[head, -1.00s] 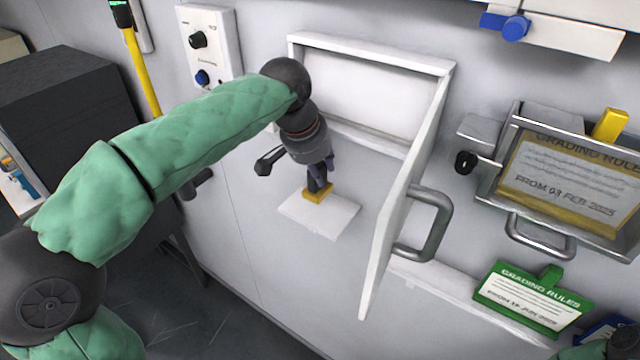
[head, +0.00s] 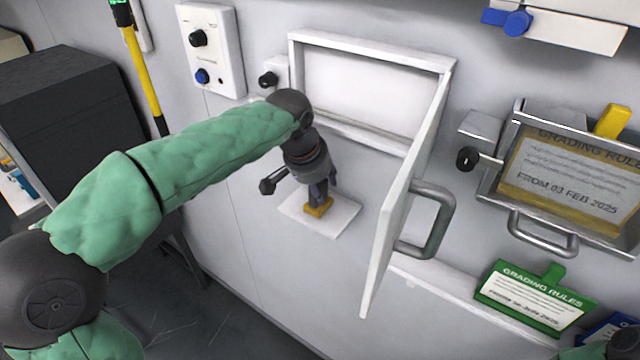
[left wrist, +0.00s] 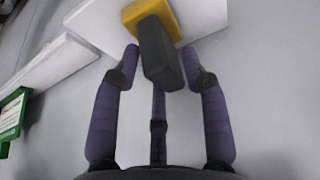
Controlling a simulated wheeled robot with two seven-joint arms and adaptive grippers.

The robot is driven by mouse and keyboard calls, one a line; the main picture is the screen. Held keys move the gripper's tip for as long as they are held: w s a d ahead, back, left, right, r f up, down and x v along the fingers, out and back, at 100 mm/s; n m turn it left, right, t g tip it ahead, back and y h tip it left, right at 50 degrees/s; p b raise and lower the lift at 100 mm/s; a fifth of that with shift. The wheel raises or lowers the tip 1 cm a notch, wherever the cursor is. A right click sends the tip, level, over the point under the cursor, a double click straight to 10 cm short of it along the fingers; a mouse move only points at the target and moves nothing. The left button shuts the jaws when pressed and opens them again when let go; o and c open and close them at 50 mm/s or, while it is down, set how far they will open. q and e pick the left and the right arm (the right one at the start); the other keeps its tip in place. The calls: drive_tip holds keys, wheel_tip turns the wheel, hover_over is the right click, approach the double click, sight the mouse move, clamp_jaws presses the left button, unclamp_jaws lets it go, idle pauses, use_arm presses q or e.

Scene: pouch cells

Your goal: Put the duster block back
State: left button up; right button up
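The duster block has a yellow base (head: 318,207) and a dark grey grip (left wrist: 160,58). It stands on a white plate (head: 345,219) below the open wall cabinet, apparently touching it. My left gripper (head: 322,191) is directly above the block. In the left wrist view the fingers of my left gripper (left wrist: 160,65) are spread to both sides of the grip, with narrow gaps between. The underside of the base is hidden. My right gripper is not in view.
An open white door (head: 408,190) with a metal handle (head: 432,220) stands just right of my left gripper. A metal frame with a grading sheet (head: 560,180) and a green card (head: 530,297) are farther right.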

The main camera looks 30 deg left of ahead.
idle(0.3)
use_arm(q)
drive_tip(key=shift+f, duration=0.1)
drive_tip(key=p+v, duration=0.1)
drive_tip(key=v, duration=1)
drive_tip(key=shift+d, duration=0.3)
drive_tip(key=shift+w, duration=0.2)
drive_tip(key=shift+c, duration=0.3)
